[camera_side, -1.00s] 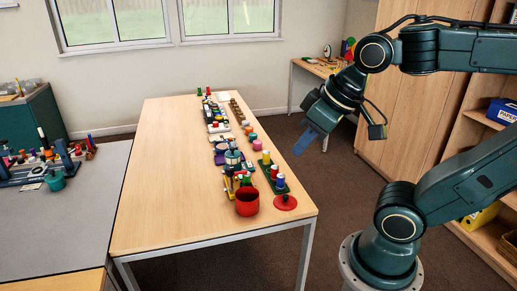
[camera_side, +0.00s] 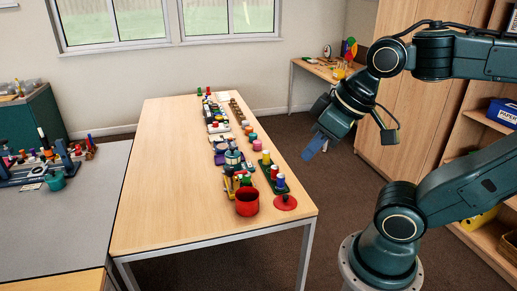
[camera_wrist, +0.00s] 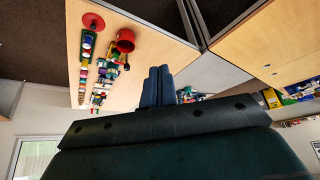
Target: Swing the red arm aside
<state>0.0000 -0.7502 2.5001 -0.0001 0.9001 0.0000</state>
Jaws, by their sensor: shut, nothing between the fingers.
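I cannot pick out a red arm for certain. A flat red disc (camera_side: 285,203) lies at the near right corner of the wooden table (camera_side: 170,200). It also shows at the top left of the wrist view (camera_wrist: 93,22). A round red pot (camera_side: 247,203) stands to its left, and shows in the wrist view (camera_wrist: 125,38) too. My gripper (camera_side: 312,148) has blue fingers and hangs in the air off the table's right edge, apart from everything. In the wrist view its fingers (camera_wrist: 157,88) are together and empty.
A green block with coloured cylinders (camera_side: 271,177) stands behind the red disc. Several small coloured pieces run back along the table's right side. The table's left half is bare. A grey table (camera_side: 60,230) with more pieces stands at left, wooden cabinets (camera_side: 440,120) at right.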

